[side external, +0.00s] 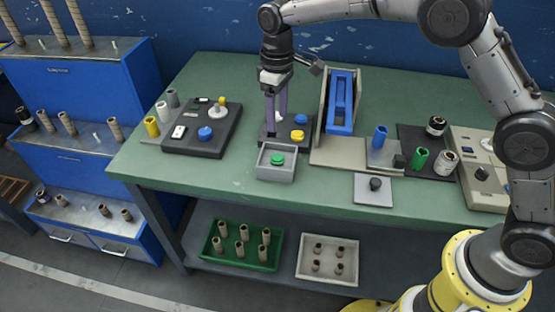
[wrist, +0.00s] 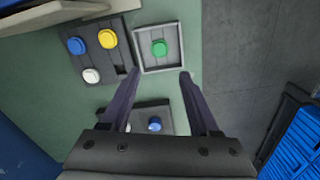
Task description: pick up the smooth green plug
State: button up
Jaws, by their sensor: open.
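A round green plug (side external: 277,160) sits inside a small grey square tray (side external: 265,174) near the table's front edge. In the wrist view the green plug (wrist: 159,47) lies in the tray (wrist: 176,67), just ahead of the space between my fingertips. My gripper (side external: 276,124) is open and empty, pointing down behind the tray over or beside a dark board. In the wrist view both fingers of my gripper (wrist: 160,74) are spread apart and touch nothing visible. A taller green cylinder (side external: 419,159) stands farther right, apart from my gripper.
The dark board (wrist: 98,62) beside the tray bears blue, yellow and white plugs. Another dark board (side external: 200,140) with a blue knob lies left. A blue upright holder (side external: 341,100) stands close to the right of my gripper. Green tabletop is free left of the tray.

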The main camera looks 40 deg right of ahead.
aim_at(277, 157)
notch_tip(277, 157, down, 13)
jog(key=shift+f, duration=0.1)
grip_shut()
dwell(0.8)
